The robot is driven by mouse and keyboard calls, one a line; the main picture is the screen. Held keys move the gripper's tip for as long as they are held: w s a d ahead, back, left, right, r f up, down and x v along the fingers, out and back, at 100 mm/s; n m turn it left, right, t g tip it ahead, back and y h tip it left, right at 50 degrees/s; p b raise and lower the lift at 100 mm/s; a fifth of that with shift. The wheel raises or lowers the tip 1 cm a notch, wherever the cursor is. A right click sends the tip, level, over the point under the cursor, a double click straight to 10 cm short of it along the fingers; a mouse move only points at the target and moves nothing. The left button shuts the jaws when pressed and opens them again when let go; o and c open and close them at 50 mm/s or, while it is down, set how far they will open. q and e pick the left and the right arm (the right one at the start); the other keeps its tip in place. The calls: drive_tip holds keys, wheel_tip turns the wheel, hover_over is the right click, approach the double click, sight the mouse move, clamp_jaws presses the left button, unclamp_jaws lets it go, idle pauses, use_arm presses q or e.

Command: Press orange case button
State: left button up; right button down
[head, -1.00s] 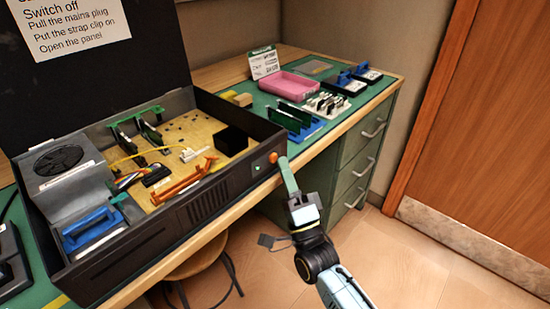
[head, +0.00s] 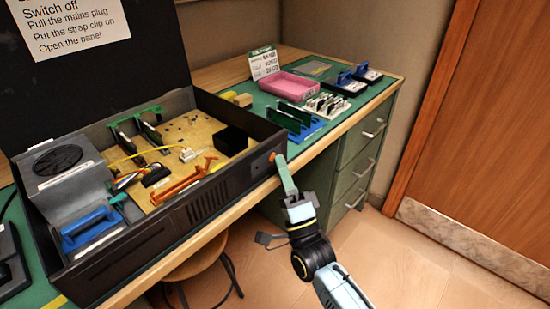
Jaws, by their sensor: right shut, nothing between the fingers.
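The open black computer case (head: 180,222) lies on the workbench with its inside facing up. The round orange case button (head: 272,156) sits at the right end of its front panel. My right gripper (head: 279,159) is shut and empty. Its greenish fingertips are right at the button and cover part of it; I cannot tell whether the button is pushed in. My left gripper is not in view.
Inside the case are green boards, cables, an orange bracket (head: 184,181) and a blue-handled unit (head: 90,226). A pink tray (head: 291,86) and blue racks stand behind to the right. A stool (head: 200,259) is under the bench edge.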

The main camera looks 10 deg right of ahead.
drive_tip(key=shift+s+d, duration=0.1)
drive_tip(key=shift+s, duration=0.05)
drive_tip(key=shift+s+d+p, duration=0.45)
drive_tip(key=shift+s+p, duration=0.05)
drive_tip(key=shift+s, duration=0.05)
drive_tip(key=s+d+p, duration=0.1)
drive_tip(key=s, duration=0.1)
drive_tip(key=s+d+p, duration=0.1)
drive_tip(key=s+d, duration=0.1)
idle(0.4)
idle(0.7)
